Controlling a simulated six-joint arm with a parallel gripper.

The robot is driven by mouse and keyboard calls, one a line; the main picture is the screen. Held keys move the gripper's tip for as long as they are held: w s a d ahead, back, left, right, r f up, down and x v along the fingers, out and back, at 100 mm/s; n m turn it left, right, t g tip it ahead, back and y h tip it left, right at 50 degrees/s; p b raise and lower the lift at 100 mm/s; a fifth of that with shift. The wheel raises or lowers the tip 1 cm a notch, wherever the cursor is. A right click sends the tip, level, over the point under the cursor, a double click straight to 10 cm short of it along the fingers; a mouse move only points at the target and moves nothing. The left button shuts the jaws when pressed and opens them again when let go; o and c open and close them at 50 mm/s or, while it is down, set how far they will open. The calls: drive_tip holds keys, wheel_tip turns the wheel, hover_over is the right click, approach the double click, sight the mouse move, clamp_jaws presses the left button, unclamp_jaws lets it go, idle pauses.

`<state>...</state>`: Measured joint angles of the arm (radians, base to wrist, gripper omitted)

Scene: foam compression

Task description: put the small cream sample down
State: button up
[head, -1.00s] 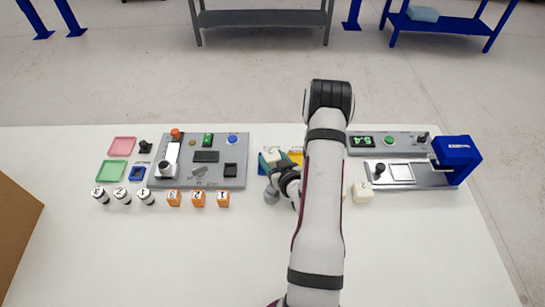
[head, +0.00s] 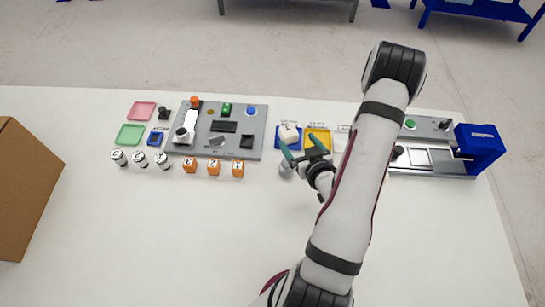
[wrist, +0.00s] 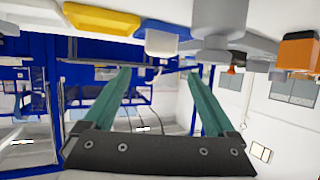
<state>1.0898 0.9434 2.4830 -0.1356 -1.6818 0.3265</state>
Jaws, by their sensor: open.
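A small cream sample (head: 289,132) sits on the blue tray (head: 279,147) at the middle of the table. In the wrist view, which is upside down, the cream sample (wrist: 161,43) shows against the blue tray (wrist: 183,32). My gripper (head: 298,139) has its teal fingers open, at the near side of the tray. In the wrist view the open fingers (wrist: 159,70) have nothing between them, and the sample lies beyond their tips.
A yellow tray (head: 318,136) and a white tray (head: 341,145) lie right of the blue one. A grey control panel (head: 255,128) stands left, with orange blocks (head: 213,168) before it. A press with a blue head (head: 480,148) is at right. The front table is clear.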

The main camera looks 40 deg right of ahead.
drive_tip(key=w+a+r+g+y, duration=0.2)
drive_tip(key=a+r+g, duration=0.5)
drive_tip(key=a, duration=0.2)
drive_tip(key=s+a+r+g+y, duration=0.2)
drive_tip(key=s+a+r, duration=0.3)
drive_tip(key=s+a, duration=0.4)
drive_tip(key=s+a+r+m+g+y, duration=0.1)
drive_tip(key=s+a+r+g+y, duration=0.2)
drive_tip(key=s+a, duration=0.6)
drive_tip(key=a+r, duration=0.2)
drive_tip(key=a, duration=0.1)
drive_tip(key=shift+g, duration=0.4)
drive_tip(key=shift+s, duration=0.1)
